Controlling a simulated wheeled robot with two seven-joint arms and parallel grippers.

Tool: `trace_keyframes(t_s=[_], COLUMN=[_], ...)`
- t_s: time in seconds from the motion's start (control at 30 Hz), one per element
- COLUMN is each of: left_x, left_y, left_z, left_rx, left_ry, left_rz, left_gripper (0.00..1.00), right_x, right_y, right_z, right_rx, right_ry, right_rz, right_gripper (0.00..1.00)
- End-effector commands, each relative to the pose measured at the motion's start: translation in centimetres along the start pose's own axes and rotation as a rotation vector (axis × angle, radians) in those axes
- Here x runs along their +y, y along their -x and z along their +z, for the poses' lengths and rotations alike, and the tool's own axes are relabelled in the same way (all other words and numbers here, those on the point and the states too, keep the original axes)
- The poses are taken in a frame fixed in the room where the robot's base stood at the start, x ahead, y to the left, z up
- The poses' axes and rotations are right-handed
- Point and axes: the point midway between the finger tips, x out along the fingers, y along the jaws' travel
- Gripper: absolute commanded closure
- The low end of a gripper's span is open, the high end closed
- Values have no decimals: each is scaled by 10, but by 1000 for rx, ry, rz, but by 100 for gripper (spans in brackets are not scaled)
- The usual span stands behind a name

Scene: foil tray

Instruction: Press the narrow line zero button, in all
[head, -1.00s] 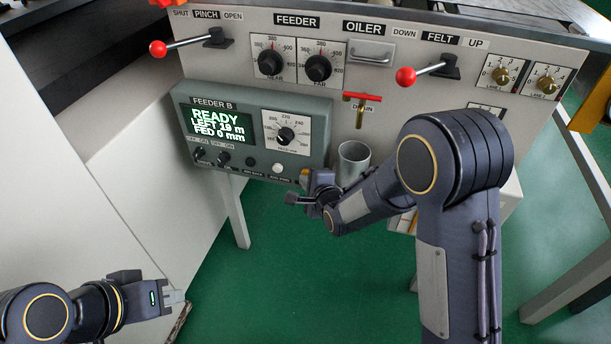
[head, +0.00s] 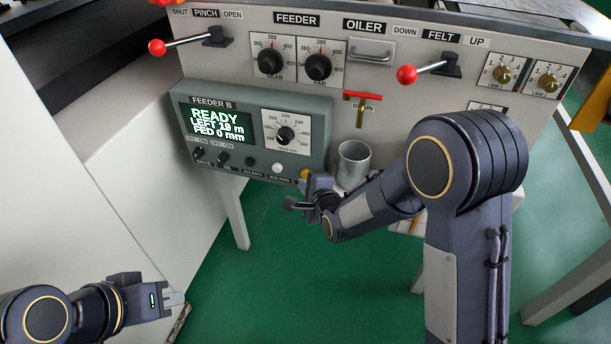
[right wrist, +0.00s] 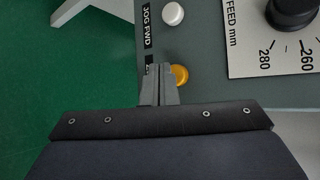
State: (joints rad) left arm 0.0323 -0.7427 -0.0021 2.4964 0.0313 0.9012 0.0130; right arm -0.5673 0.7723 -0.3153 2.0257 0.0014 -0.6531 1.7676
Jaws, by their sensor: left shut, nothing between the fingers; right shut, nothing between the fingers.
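The grey Feeder B box (head: 320,112) has a screen reading READY, LEFT 19 m, FED 0 mm. Along its lower edge are a black button (head: 250,162), a white button (head: 277,168) and a yellow button (head: 304,173). The right wrist view shows the white button (right wrist: 173,14) labelled JOG FWD and the yellow button (right wrist: 181,75), whose label is mostly hidden behind my fingers. My right gripper (right wrist: 161,70) is shut and empty, its tips beside the yellow button; contact cannot be told. My left gripper (head: 174,298) is shut and empty, low at the left, away from the box.
A FEED mm dial (head: 286,135) sits on the box. A metal cup (head: 353,165) stands close to my right forearm, under the red drain handle (head: 362,96). Red-knobbed pinch (head: 157,47) and felt (head: 407,75) levers stick out above. Open green floor (head: 270,270) lies below.

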Motion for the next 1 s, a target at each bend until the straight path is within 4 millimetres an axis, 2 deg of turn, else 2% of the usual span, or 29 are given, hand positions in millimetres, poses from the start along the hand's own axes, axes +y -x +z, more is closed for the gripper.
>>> trace_keyframes(t_s=[0.17, 0.7, 1.0], left_x=[0, -4, -4], left_y=[-1, -9, -9], left_z=[0, 5, 5], left_rx=[0, 0, 0], left_ry=[0, 0, 0], left_rz=[0, 0, 0], left_gripper=[100, 100, 100], right_x=[2, 25, 25], right_y=[2, 34, 35], right_z=[2, 25, 26], right_rx=[-1, -2, 0], right_ry=[0, 1, 1], right_rz=[0, 1, 0], right_gripper=[100, 100, 100])
